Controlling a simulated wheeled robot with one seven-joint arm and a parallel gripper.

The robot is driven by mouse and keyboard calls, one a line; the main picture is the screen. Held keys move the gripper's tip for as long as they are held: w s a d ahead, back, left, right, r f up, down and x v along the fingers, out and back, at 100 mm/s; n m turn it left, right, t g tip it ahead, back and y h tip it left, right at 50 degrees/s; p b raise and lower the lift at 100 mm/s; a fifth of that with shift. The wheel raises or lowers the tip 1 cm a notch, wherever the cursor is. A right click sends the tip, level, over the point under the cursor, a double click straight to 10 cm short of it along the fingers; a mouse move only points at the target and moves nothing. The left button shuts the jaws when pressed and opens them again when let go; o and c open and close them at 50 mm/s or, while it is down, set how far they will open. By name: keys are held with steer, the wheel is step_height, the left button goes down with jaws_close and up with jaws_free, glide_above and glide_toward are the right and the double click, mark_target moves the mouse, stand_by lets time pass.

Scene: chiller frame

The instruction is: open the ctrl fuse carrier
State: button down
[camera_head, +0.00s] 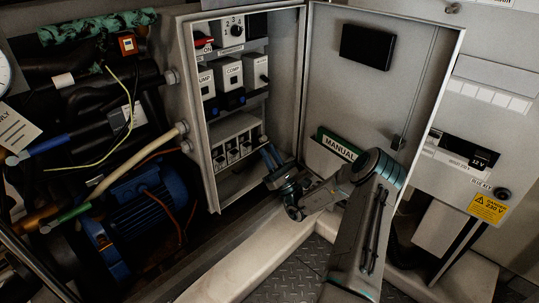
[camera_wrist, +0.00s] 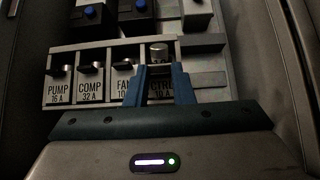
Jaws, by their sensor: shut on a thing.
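The ctrl fuse carrier (camera_wrist: 160,90) is at the right end of a row of light carriers in the wrist view, its CTRL 10 A label partly covered. My gripper (camera_wrist: 163,72) has its blue fingers on either side of it and is shut on it. A round metallic piece (camera_wrist: 158,52) shows just above the fingertips. How far the carrier is tilted out is hard to tell. In the head view my gripper (camera_head: 271,158) reaches into the lower part of the open cabinet, at the right end of the fuse row (camera_head: 233,151).
The pump (camera_wrist: 59,88), comp (camera_wrist: 90,84) and fan (camera_wrist: 122,80) carriers stand close on the left. Blue-buttoned switches (camera_wrist: 90,12) are above. The cabinet door (camera_head: 385,75) stands open to the right, with a manual pocket (camera_head: 322,160) behind my arm.

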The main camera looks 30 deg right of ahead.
steer(key=c, duration=1.2)
jaws_free()
steer(key=shift+c, duration=0.2)
steer(key=p+v, duration=0.1)
steer(key=v, duration=1.3)
steer(key=shift+a, duration=0.1)
